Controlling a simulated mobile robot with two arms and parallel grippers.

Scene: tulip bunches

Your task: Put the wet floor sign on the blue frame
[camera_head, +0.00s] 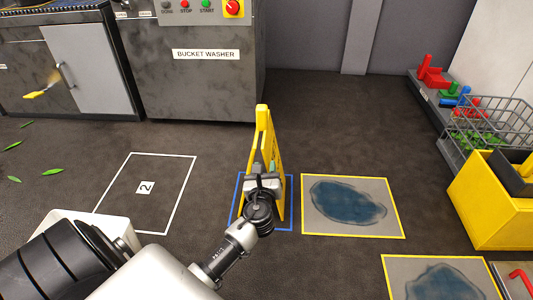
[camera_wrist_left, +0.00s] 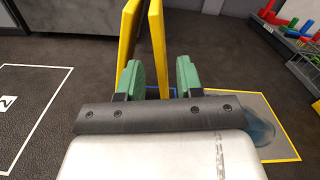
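The yellow wet floor sign (camera_head: 265,130) stands upright on the floor, within or over the blue frame (camera_head: 291,201) in the head view. My left gripper (camera_head: 262,172) is in front of the sign, and my arm hides its lower part and part of the frame. In the left wrist view, my left gripper (camera_wrist_left: 158,80) has its green fingers apart. The sign's two yellow panels (camera_wrist_left: 157,45) rise beyond and between them. A gap shows beside the right finger; contact at the left finger is unclear. My right gripper is out of view.
A white frame marked 2 (camera_head: 146,187) lies to the left. A yellow-edged mat with a blue puddle (camera_head: 348,200) lies close right. A yellow bin (camera_head: 487,205) and wire basket (camera_head: 480,125) stand at right. The bucket washer (camera_head: 195,85) stands behind.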

